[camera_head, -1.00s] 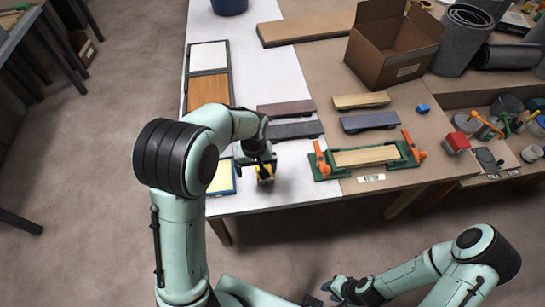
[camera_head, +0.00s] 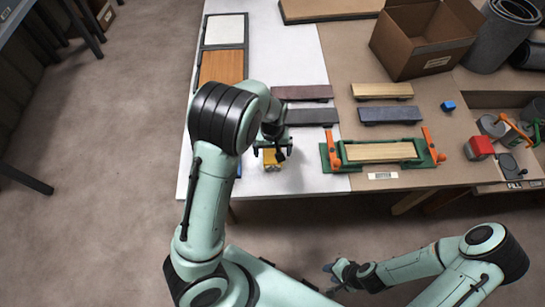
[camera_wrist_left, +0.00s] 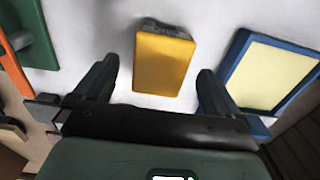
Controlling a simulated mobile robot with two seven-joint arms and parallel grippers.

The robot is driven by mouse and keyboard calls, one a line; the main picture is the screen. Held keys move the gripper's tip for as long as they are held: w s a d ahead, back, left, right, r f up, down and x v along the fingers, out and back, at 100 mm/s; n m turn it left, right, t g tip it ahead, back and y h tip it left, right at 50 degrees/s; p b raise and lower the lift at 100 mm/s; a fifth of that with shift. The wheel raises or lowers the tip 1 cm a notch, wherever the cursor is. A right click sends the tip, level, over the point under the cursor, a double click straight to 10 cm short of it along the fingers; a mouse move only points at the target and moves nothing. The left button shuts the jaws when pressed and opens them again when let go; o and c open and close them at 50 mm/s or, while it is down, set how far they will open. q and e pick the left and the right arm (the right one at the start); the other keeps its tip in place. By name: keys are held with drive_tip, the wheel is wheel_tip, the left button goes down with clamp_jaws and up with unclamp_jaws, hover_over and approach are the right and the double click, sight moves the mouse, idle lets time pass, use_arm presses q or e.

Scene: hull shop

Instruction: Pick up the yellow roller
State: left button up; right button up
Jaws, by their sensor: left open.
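The yellow roller (camera_head: 271,160) is on the white table top near its front edge. In the left wrist view it shows as a yellow block (camera_wrist_left: 163,62) with a grey end at the top. My left gripper (camera_head: 270,147) is over the roller, pointing down. In the left wrist view its two fingers stand apart on either side of the roller, with gaps between; it holds nothing. How high the fingers are above the table is hard to tell. My right gripper (camera_head: 333,279) is low, in front of the table, with its fingers too small to read.
A blue-rimmed tray with a pale yellow inside (camera_wrist_left: 275,72) lies right of the roller in the left wrist view. A green fixture with orange clamps (camera_head: 328,158) holds a wooden board to the right. Coloured blocks, a cardboard box (camera_head: 422,65) and a tool bin stand further off.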

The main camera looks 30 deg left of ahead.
sight(272, 153)
use_arm(q)
wheel_tip(272, 153, down, 5)
drive_tip(key=shift+r, duration=0.15)
use_arm(e)
drive_tip(key=shift+s+f, duration=0.1)
drive_tip(key=shift+f, duration=0.05)
use_arm(q)
drive_tip(key=c, duration=1.5)
drive_tip(key=shift+r, duration=0.1)
